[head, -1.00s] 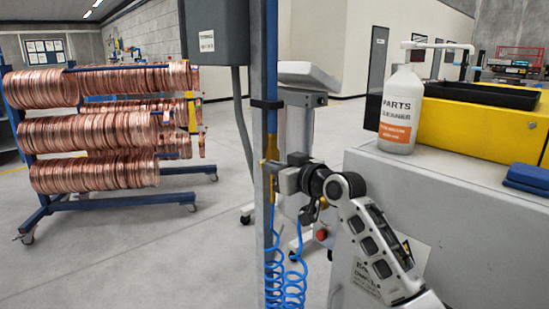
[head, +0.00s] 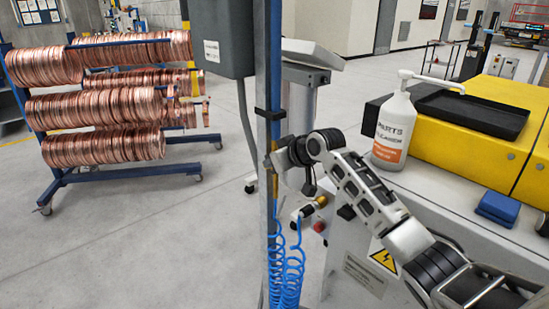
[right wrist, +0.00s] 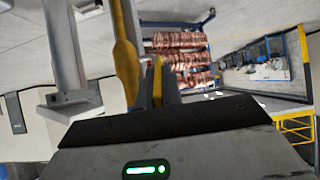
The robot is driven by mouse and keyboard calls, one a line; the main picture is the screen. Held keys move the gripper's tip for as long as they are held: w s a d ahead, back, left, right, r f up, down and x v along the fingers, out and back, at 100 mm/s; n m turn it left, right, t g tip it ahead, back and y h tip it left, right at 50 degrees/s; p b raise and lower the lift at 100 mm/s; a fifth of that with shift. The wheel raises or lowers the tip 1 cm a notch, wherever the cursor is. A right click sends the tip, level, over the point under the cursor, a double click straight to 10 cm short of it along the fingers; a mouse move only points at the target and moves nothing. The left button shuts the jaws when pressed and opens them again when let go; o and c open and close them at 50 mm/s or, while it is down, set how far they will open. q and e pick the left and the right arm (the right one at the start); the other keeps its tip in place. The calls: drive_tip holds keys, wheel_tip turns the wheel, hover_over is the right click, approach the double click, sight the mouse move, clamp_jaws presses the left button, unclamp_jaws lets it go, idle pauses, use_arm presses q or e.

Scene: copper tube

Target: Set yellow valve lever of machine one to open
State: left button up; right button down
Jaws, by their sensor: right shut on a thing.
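My right gripper (head: 272,164) is at the grey post with the blue pipe (head: 268,75), its fingers against the front of the post. In the right wrist view a yellow valve part (right wrist: 126,65) runs down beside the fingers, and a smaller yellow piece (right wrist: 157,72) shows at the fingers. The fingers are shut on the yellow valve lever, which is mostly hidden by the gripper in the head view. The lever's exact angle cannot be told. My left gripper is not in view.
Blue coiled hoses (head: 285,265) hang just below the gripper. A grey box (head: 221,40) is fixed beside the post. A machine bench with a parts cleaner bottle (head: 395,130) and black tray (head: 478,112) stands right. A rack of copper coils (head: 105,110) stands left, with open floor between.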

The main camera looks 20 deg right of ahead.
idle(0.4)
drive_tip(key=c, duration=1.6)
unclamp_jaws()
drive_tip(key=shift+o, duration=0.2)
drive_tip(key=b+v, duration=0.2)
drive_tip(key=v, duration=1.4)
drive_tip(key=shift+w+r, duration=0.1)
